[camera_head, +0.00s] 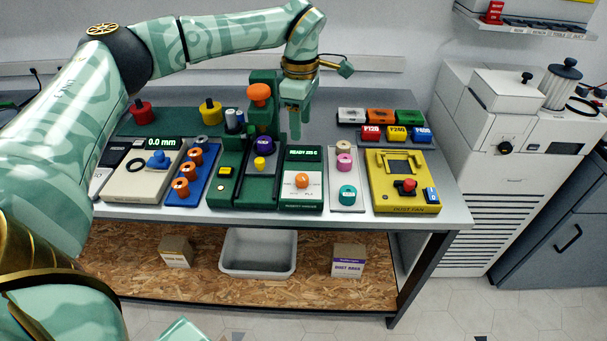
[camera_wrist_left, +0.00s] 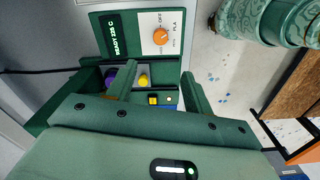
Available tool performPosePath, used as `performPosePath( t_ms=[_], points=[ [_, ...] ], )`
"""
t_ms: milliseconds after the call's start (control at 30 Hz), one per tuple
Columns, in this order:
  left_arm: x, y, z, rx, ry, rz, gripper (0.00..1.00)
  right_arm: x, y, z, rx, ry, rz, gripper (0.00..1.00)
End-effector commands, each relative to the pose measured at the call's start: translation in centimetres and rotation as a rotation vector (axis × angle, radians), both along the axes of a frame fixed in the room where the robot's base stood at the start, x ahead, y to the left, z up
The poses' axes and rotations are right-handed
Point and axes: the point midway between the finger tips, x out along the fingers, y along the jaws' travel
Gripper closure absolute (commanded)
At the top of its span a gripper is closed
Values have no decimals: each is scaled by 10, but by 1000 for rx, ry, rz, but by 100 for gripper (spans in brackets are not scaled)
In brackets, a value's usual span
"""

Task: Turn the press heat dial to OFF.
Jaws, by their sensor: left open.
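The heat dial (camera_head: 302,180) is a round orange knob on the white face of the green press (camera_head: 302,204). Its display (camera_head: 303,153) reads READY with a temperature. In the left wrist view the dial (camera_wrist_left: 161,36) sits on a white plate with printed labels, OFF and PLA among them; its exact setting is too small to tell. My left gripper (camera_head: 295,132) is open and empty, above and behind the display in the head view. In the wrist view its fingertips (camera_wrist_left: 159,70) are spread, with the dial beyond them, apart from it. My right gripper is not in view.
A green post with an orange knob (camera_head: 260,93) and a purple knob (camera_head: 262,145) stand left of the press. A grey tray with spools (camera_head: 347,194) and a yellow dust fan unit (camera_head: 405,190) stand right. Coloured boxes (camera_head: 380,115) lie at the back right.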

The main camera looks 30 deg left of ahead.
Motion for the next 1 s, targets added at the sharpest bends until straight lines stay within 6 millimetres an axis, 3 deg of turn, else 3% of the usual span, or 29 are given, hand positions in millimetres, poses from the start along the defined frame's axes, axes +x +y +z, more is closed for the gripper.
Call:
performPosePath(
  t_ms=[400,600,800,1000],
  points=[
    [-1,-2,-104,-3,7,-1,49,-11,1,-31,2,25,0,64],
    [-1,-2,-141,-4,5,-1,49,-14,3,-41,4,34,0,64],
    [0,-2,-156,-4,2,-2,49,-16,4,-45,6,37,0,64],
    [0,-2,-157,-4,0,-2,49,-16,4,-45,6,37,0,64]
  ],
)
